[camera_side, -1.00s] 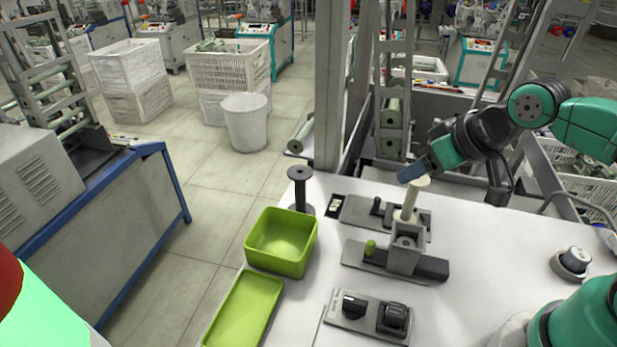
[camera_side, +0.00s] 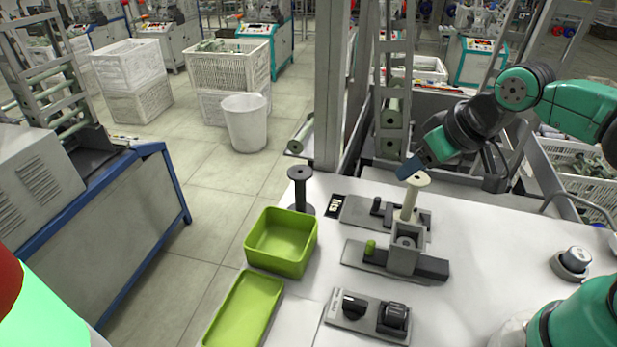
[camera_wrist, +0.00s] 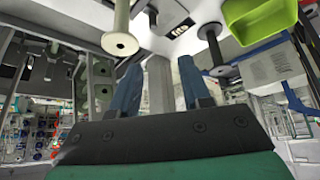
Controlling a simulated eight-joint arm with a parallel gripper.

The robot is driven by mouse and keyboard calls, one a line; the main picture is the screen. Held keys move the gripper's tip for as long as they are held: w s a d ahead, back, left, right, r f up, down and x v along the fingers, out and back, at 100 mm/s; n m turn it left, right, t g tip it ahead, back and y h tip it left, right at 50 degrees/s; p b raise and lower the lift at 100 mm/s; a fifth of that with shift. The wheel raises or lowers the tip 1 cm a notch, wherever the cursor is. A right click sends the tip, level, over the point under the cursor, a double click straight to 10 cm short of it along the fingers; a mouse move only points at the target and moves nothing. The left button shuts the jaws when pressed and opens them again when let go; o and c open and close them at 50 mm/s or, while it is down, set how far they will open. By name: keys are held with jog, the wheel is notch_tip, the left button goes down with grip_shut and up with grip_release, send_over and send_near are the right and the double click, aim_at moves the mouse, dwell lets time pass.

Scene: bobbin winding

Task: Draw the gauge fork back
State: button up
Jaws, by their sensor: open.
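A grey fixture (camera_side: 404,260) stands on the white table, with a green-knobbed slide (camera_side: 370,248) at its left and a dark bar at its right. Which part is the gauge fork I cannot tell for sure. A cream bobbin (camera_side: 409,199) stands upright at the fixture's back; a cream flanged bobbin also shows in the wrist view (camera_wrist: 121,40). My gripper (camera_side: 408,169) has blue fingers and is close to the bobbin's top in the side view; contact is unclear. In the wrist view my gripper (camera_wrist: 161,68) is open, with nothing held between its fingers.
A dark spool (camera_side: 300,190) stands left of the fixture. A green bin (camera_side: 281,265) and a green tray (camera_side: 243,312) lie along the table's left edge. A knob panel (camera_side: 367,315) is in front. A round button (camera_side: 572,262) sits at the right, with bare table between.

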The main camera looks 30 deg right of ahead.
aim_at(377, 198)
jog(key=w+f+g, duration=0.1)
jog(key=w+g, duration=0.1)
jog(key=w+f+n+g, duration=0.1)
jog(key=w, duration=0.1)
jog(key=w+d+f+n+g, duration=0.1)
jog(key=w+g, duration=0.1)
jog(key=shift+w+f+g, duration=0.15)
jog(key=shift+w+g, duration=0.05)
jog(key=shift+g, duration=0.1)
jog(key=shift+w+f+n+g, duration=0.25)
jog(key=shift+f+n+g, duration=0.05)
jog(key=shift+f, duration=3.9)
grip_shut()
